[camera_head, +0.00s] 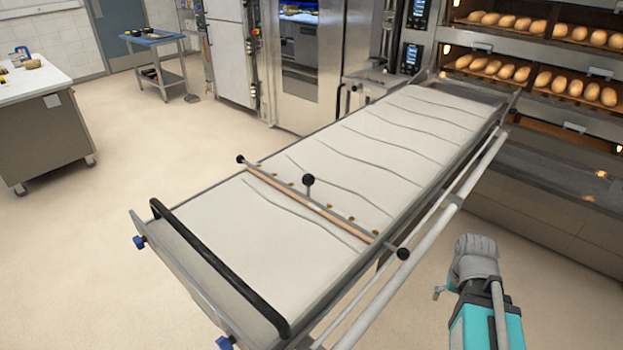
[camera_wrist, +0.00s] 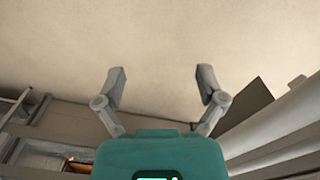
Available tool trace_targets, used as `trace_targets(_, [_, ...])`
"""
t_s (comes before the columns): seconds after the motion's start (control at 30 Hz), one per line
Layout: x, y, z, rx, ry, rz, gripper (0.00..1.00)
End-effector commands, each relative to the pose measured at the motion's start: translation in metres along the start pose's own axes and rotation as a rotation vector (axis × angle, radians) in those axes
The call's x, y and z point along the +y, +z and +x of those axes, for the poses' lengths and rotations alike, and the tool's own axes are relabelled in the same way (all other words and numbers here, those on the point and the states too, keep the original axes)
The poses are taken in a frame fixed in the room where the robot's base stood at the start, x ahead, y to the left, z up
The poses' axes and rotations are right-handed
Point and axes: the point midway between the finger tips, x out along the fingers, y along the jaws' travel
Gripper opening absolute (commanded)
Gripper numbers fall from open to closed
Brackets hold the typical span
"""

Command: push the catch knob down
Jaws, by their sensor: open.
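The loader (camera_head: 268,232) has a pale cloth belt and a wooden-edged crossbar (camera_head: 310,205) lying across it. A black ball knob (camera_head: 308,180) stands up on a short stem at the middle of the crossbar. A black knob sits at the bar's far end (camera_head: 240,159) and a larger one at its near end (camera_head: 403,254). I cannot tell for certain which is the catch knob. My gripper (camera_wrist: 161,80) is open and empty, with pale floor behind its fingers in the wrist view. My arm shows right of the loader in the head view, apart from all the knobs.
A black handle (camera_head: 215,262) and blue knobs (camera_head: 138,242) are at the loader's front end. A long pale rail (camera_head: 425,240) runs along its right side. Deck ovens with bread (camera_head: 540,75) stand at the back right. Floor at left is clear before a worktable (camera_head: 40,120).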

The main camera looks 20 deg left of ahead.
Motion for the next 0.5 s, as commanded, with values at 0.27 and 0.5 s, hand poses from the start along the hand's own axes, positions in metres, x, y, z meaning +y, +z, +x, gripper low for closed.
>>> trace_targets(0.27, [-0.039, -0.027, -0.055, 0.014, -0.014, 0.014, 0.89])
trace_targets(0.5, [-0.07, -0.052, -0.101, 0.027, -0.03, 0.032, 0.89])
